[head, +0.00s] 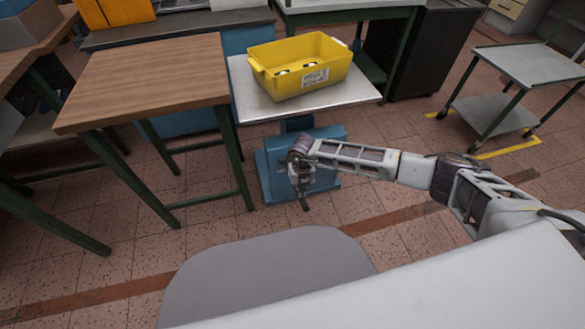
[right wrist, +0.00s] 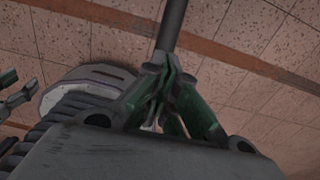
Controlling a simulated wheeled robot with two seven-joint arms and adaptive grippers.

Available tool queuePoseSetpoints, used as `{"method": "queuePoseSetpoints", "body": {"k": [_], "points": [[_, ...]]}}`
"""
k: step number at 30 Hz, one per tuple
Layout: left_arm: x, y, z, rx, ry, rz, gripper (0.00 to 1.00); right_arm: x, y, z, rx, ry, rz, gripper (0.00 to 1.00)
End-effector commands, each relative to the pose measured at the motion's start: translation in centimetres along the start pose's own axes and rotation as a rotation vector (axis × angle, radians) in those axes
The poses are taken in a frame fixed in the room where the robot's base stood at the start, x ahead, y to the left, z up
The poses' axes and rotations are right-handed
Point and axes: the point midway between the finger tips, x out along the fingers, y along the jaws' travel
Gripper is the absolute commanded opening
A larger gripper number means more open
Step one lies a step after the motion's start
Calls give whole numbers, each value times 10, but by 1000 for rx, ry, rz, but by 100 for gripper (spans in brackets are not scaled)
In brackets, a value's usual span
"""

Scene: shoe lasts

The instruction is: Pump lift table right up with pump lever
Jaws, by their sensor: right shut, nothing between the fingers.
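The lift table (head: 350,95) has a pale grey top and a blue base (head: 268,178) on the floor. My right gripper (head: 304,203) is in front of that base, below the tabletop, pointing down. In the right wrist view its fingers (right wrist: 170,80) are shut together with nothing between them. A dark bar (right wrist: 172,25), which looks like the pump lever, runs from the top edge to the fingertips. I cannot tell whether it touches them. In the head view my arm and gripper hide part of the base, and I cannot make out the lever clearly. My left gripper does not show in the head view.
A yellow bin (head: 290,75) with a few small items stands on the lift table. A wooden-topped table (head: 150,80) stands close on its left. A grey trolley (head: 520,65) is at the far right. Tiled floor (head: 400,130) is open between lift table and trolley.

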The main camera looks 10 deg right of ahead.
Motion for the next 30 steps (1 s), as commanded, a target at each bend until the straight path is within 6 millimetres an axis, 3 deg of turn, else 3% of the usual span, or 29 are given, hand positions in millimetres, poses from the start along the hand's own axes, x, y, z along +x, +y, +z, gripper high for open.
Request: {"method": "queuePoseSetpoints", "body": {"k": [16,30], "points": [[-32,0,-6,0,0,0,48,-48,0,8,-1,2,0,0],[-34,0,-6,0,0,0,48,-52,0,9,0,2,0,0]]}}
